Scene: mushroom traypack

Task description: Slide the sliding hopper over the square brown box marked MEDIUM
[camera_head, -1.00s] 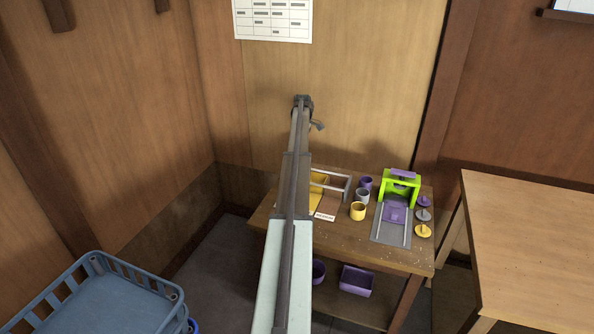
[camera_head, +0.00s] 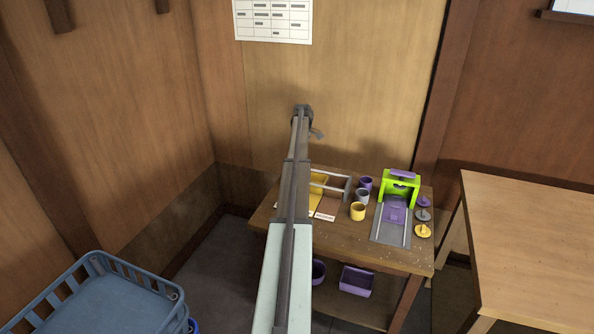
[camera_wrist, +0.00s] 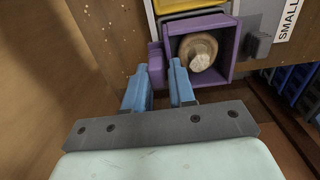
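In the wrist view, the sliding hopper is a purple square open frame (camera_wrist: 236,50) with a pale brown mushroom (camera_wrist: 197,52) inside it. A purple tab (camera_wrist: 155,66) stands out from its left side. My gripper (camera_wrist: 158,72) has two blue fingers spread apart, with the tab between their tips; firm contact is not clear. A brown box surface (camera_head: 328,202) lies right of my arm, with a white label (camera_head: 324,216) too small to read.
A label reading SMALL (camera_wrist: 287,20) shows in the wrist view. Grey rails (camera_head: 345,188) stand beside a yellow box (camera_head: 318,182). Right of them are a yellow cup (camera_head: 358,211), other cups, a green and purple press (camera_head: 399,187) and several knobbed discs. A blue crate (camera_head: 108,300) stands lower left.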

